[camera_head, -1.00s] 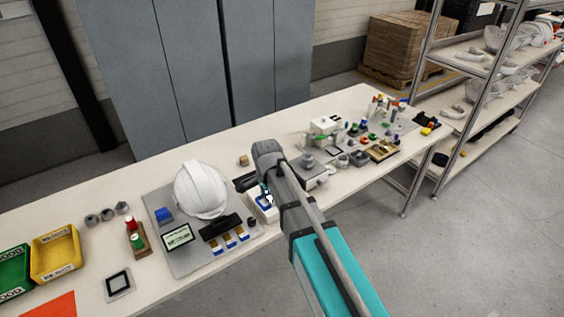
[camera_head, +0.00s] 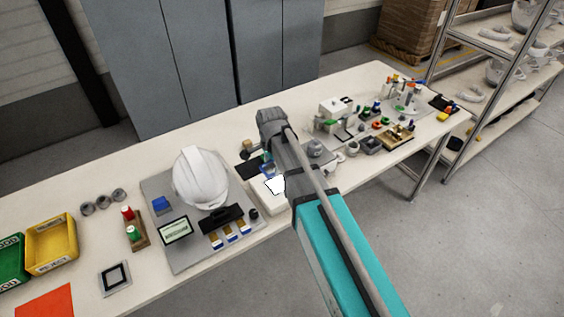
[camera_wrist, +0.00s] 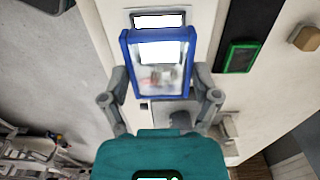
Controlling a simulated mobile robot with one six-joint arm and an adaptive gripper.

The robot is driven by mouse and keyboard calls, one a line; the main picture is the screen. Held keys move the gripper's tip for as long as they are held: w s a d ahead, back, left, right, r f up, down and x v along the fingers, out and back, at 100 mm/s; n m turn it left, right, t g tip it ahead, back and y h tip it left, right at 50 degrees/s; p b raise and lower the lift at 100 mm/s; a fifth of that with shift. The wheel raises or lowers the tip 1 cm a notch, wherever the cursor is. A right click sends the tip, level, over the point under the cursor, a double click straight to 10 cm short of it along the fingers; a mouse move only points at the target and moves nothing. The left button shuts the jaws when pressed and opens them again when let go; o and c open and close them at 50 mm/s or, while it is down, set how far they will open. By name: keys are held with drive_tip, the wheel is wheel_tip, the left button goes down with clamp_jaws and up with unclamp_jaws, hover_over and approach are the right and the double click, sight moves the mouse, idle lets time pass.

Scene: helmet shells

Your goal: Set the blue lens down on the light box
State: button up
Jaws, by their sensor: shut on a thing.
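The blue lens (camera_wrist: 160,83), a clear pane in a blue rectangular frame, is held between the two fingers of my gripper (camera_wrist: 160,92) in the wrist view. The light box (camera_head: 268,201) is a white box with a bright top panel. In the wrist view its lit panel (camera_wrist: 158,20) shows beyond the lens and through it. The lens looks raised above the box; the exact gap cannot be told.
A white helmet shell (camera_head: 200,177) stands on a grey board left of the light box. A black device with a green-edged screen (camera_wrist: 241,57) lies near the box. Small parts crowd the bench to the right. The far-left back bench is clear.

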sight(280, 184)
drive_tip(key=shift+d, duration=0.15)
drive_tip(key=shift+w+d+f+b, duration=0.2)
drive_tip(key=shift+w+d, duration=0.15)
drive_tip(key=shift+d, duration=0.2)
drive_tip(key=shift+w+d+f+b, duration=0.2)
drive_tip(key=shift+w+d, duration=0.15)
drive_tip(key=shift+d, duration=0.15)
drive_tip(key=shift+r, duration=0.1)
wheel_tip(280, 184, down, 7)
drive_tip(key=b, duration=0.7)
drive_tip(key=shift+f+b, duration=0.5)
drive_tip(key=shift+f, duration=0.05)
idle(0.4)
drive_tip(key=o, duration=1)
drive_tip(key=shift+c, duration=0.2)
drive_tip(key=shift+r, duration=0.15)
